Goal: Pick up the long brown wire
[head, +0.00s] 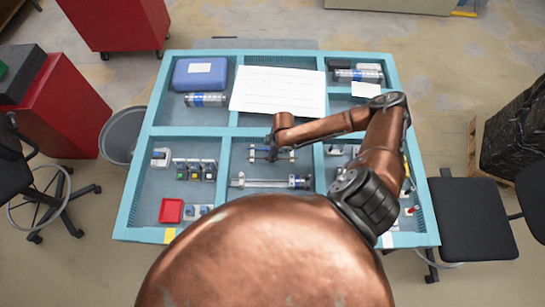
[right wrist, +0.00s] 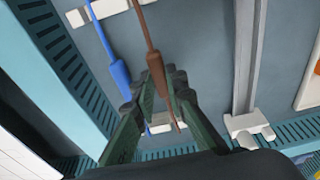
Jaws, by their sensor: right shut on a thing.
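The brown wire (right wrist: 146,30) shows in the right wrist view, running down from the top edge to a thicker brown end. My right gripper (right wrist: 160,85) is shut on that thick end, with a dark green finger on each side. A blue wire (right wrist: 101,30) hangs close beside it on the left, outside the fingers. In the head view my right gripper (head: 264,151) is over the middle compartment of the teal tray, and the wires are too small to make out there. My left gripper is not in view.
The teal divided tray (head: 230,131) has raised walls around its compartments. A white sheet (head: 278,91) lies behind the gripper. A metal rail (head: 258,184) lies in front of it.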

